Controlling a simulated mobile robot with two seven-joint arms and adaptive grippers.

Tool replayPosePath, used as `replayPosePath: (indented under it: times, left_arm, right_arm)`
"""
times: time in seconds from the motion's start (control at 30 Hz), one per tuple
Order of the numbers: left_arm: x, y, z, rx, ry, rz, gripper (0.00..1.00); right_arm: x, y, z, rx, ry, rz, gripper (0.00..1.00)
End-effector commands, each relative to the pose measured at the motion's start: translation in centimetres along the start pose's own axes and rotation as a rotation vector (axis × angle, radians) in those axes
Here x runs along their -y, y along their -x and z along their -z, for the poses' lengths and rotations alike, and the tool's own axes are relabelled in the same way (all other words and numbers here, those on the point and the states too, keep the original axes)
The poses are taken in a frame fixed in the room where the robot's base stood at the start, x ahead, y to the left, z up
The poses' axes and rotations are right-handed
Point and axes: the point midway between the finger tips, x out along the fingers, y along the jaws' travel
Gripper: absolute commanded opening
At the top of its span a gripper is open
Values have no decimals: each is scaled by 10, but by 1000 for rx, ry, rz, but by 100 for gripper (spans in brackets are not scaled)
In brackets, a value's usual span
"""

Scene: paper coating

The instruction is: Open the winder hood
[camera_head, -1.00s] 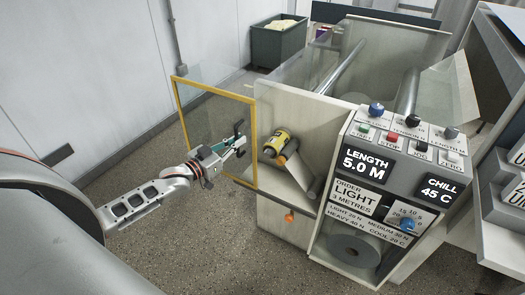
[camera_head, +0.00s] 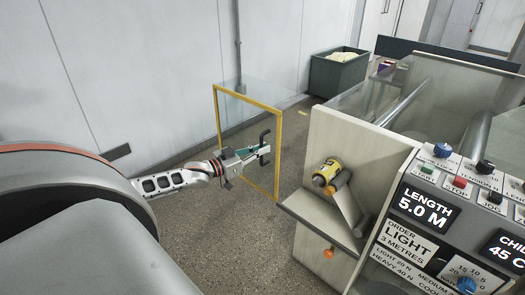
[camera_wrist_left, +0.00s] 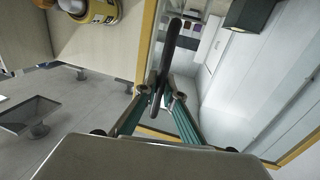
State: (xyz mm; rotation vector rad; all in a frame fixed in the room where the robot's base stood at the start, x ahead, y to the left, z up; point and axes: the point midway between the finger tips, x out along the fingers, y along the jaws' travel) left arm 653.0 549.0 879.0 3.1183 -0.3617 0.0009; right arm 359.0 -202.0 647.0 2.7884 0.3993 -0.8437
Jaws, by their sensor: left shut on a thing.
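The winder hood is a clear panel in a yellow frame (camera_head: 279,150), standing out to the left of the machine's pale side wall. Its black handle (camera_head: 265,137) is on the near side of the panel. My left gripper (camera_head: 259,153) is shut on this handle, with the arm reaching in from the left. In the left wrist view the dark handle (camera_wrist_left: 169,50) stands between the fingertips (camera_wrist_left: 160,97). A yellow and black roll (camera_head: 326,173) on the winder is uncovered. My right gripper is not in view.
A control panel (camera_head: 440,205) with knobs and buttons stands at the right. A dark green bin (camera_head: 338,75) is at the back. The floor left of the machine is clear.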

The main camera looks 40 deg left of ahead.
Motion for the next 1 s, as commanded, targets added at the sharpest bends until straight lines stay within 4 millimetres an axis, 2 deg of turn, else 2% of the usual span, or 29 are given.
replayPosePath:
  times: [0.03, 0.07, 0.1, 0.57, 1.0]
  left_arm:
    - [0, 0, 0, 0, 0, 1, 0]
    - [0, 0, 0, 0, 0, 1, 16]
    - [0, 0, 0, 0, 0, 1, 25]
    - [0, 5, -1, 2, 0, 1, 25]
    - [0, 58, -2, 5, 0, 0, 25]
  right_arm:
    - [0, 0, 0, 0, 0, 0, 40]
    - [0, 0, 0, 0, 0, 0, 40]
    - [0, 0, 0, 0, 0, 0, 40]
    - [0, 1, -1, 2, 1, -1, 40]
    - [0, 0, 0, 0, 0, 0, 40]
